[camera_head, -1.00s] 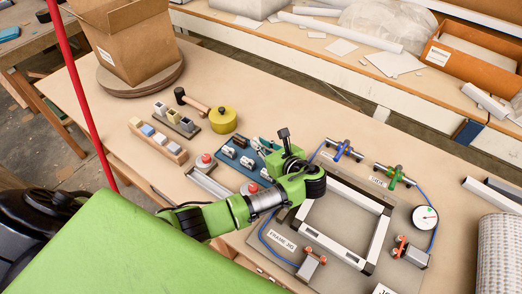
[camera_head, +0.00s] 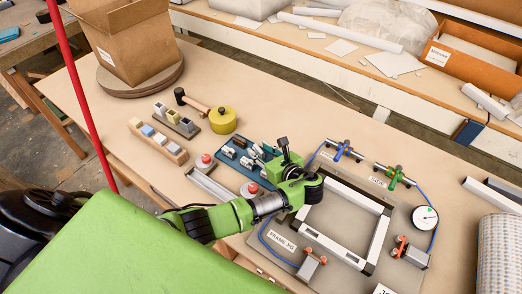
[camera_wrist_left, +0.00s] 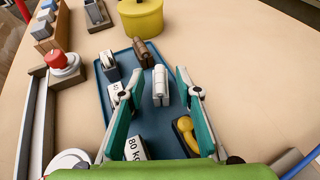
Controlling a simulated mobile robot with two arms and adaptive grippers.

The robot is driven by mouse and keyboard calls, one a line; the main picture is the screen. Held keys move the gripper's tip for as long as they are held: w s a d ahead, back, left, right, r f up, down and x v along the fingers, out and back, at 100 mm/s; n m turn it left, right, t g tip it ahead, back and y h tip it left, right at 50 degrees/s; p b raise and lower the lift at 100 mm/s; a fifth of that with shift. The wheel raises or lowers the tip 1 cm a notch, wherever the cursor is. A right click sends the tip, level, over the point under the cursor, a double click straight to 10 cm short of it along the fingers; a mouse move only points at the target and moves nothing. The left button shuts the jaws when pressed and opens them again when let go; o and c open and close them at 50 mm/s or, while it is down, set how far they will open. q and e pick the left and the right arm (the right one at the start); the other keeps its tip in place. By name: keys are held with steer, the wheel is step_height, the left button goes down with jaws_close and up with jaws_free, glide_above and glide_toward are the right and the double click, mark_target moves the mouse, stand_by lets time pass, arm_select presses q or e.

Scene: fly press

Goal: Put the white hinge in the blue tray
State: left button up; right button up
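The blue tray (camera_head: 232,168) lies on the table with several small parts on it; its bare floor shows in the left wrist view (camera_wrist_left: 165,122). A white hinge (camera_wrist_left: 160,84) is seen over the tray floor, between my left fingers. My left gripper (camera_wrist_left: 159,80) is open, with a teal finger on each side of the hinge and a gap on both sides. In the head view my left gripper (camera_head: 266,154) is over the tray's right side and hides part of it. My right gripper is not in view.
A bronze hinge (camera_wrist_left: 146,52), a grey part (camera_wrist_left: 109,66), an 80 kg block (camera_wrist_left: 136,148) and a yellow-and-black part (camera_wrist_left: 185,131) are in the tray. A red button (camera_wrist_left: 62,62) stands left, a yellow pot (camera_head: 222,120) behind. The frame jig (camera_head: 335,225) is right.

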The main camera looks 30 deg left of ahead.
arm_select(q)
steer(key=shift+r, duration=0.15)
steer(key=v, duration=1.2)
